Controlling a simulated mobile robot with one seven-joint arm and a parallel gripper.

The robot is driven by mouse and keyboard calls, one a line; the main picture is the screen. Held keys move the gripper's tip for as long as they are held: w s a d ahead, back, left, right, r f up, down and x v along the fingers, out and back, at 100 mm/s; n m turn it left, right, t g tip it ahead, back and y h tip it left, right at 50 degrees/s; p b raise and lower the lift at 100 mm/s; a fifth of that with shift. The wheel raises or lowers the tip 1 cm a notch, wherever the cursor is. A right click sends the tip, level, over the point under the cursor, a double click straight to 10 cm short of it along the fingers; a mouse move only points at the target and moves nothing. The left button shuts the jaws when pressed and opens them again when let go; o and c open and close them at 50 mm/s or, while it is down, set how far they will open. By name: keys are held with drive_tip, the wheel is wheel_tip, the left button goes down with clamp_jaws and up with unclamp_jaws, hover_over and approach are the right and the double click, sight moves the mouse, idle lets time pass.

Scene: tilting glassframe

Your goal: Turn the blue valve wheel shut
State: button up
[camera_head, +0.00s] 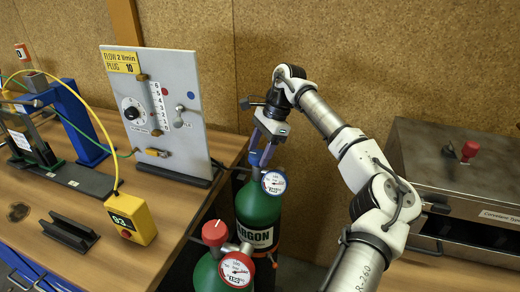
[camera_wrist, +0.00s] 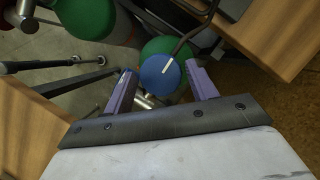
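The blue valve wheel (camera_wrist: 163,75) has a white mark on its top and sits above a green cylinder in the wrist view. My gripper (camera_wrist: 159,67) is open, with one purple finger on each side of the wheel. A gap shows between the wheel and each finger. I cannot tell whether the fingertips are down at the wheel's height. In the head view, my gripper (camera_head: 261,157) points down over the green argon cylinder (camera_head: 257,205), just left of and above its gauge (camera_head: 274,182). The wheel is not clearly distinguishable from the fingers there.
A second green cylinder (camera_head: 209,275) with a red wheel (camera_head: 215,233) and gauge stands in front. A wooden bench (camera_head: 165,225) with a flow panel (camera_head: 165,110) is on the left. A steel oven (camera_head: 450,170) is on the right. A cork wall rises close behind.

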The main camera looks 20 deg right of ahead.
drive_tip(key=c, duration=0.7)
drive_tip(key=shift+o, duration=0.2)
drive_tip(key=shift+m+b, duration=0.3)
drive_tip(key=shift+b, duration=0.1)
drive_tip(key=shift+s+f+m+t+b, duration=0.15)
drive_tip(key=shift+m+t+b, duration=0.35)
drive_tip(key=shift+m+b, duration=0.45)
drive_tip(key=m+b, duration=0.2)
drive_tip(key=m+t+b, duration=0.1)
drive_tip(key=m, duration=0.1)
drive_tip(key=shift+m+t+h+b, duration=0.25)
drive_tip(key=shift+t+h+b, duration=0.05)
drive_tip(key=shift+b, duration=0.05)
drive_tip(key=m+b, duration=0.2)
drive_tip(key=m+t+h+b, duration=0.1)
drive_tip(key=m+b, duration=0.1)
drive_tip(key=m, duration=0.1)
drive_tip(key=shift+s+m+t+b, duration=0.15)
drive_tip(key=shift+m+t+b, duration=0.15)
drive_tip(key=m+h+b, duration=0.1)
drive_tip(key=m+b, duration=0.1)
drive_tip(key=m+t+h+b, duration=0.1)
drive_tip(key=m+b, duration=0.1)
drive_tip(key=m, duration=0.1)
drive_tip(key=shift+a, duration=0.2)
drive_tip(key=shift+m, duration=0.3)
